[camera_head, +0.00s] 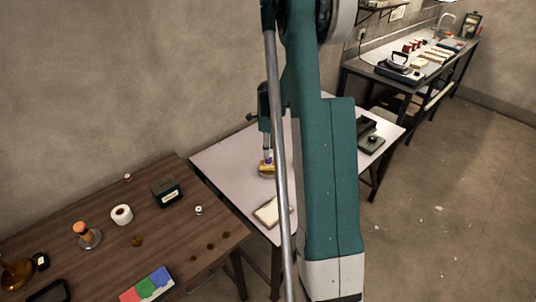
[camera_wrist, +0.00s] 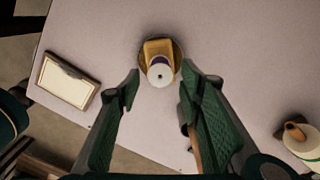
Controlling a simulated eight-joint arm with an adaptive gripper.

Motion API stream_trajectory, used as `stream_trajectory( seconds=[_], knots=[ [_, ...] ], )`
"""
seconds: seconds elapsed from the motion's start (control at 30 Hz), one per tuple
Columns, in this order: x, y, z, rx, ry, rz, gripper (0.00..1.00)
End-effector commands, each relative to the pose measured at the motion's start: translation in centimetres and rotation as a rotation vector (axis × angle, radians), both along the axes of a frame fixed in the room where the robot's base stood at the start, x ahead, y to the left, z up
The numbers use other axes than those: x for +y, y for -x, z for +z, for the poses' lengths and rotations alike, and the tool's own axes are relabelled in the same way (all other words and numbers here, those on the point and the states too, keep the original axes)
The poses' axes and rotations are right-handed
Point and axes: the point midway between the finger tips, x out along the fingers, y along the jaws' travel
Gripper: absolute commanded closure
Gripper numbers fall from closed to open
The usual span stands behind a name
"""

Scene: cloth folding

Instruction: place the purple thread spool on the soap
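The purple thread spool (camera_wrist: 160,71) has a pale round end facing the wrist camera, with purple thread just behind it. It appears upright on the yellow soap (camera_wrist: 157,46), over its near part. The soap lies in a round brownish dish (camera_wrist: 143,64) on the pale table. In the head view the purple spool (camera_head: 268,160) is a small patch above the soap (camera_head: 266,169). My gripper (camera_wrist: 160,80) is open, with a finger on each side of the spool and visible gaps between. In the head view my gripper (camera_head: 266,149) is directly above the spool; its fingertips are indistinct.
A framed cream rectangular item (camera_wrist: 67,80) lies left of the dish in the wrist view. The pale table (camera_head: 222,161) is mostly clear around the soap. A brown table (camera_head: 190,230) with a paper roll (camera_head: 121,215) and several small items stands at the left.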

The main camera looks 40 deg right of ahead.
Motion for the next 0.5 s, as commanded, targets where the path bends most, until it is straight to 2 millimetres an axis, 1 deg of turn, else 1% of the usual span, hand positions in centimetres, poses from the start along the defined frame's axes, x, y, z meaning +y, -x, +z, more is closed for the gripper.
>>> stream_trajectory(
  seconds=[0.03, 0.1, 0.3, 0.5],
  knots=[
    [0.0, 0.0, 1.0, 0.0, 0.0, 0.0, 0.63],
    [0.0, 0.0, 2.1, 0.0, 0.0, 0.0, 0.63],
    [0.0, 0.0, 5.1, 0.0, 0.0, 0.0, 0.63],
    [0.0, 0.0, 6.7, 0.0, 0.0, 0.0, 0.63]
  ],
)
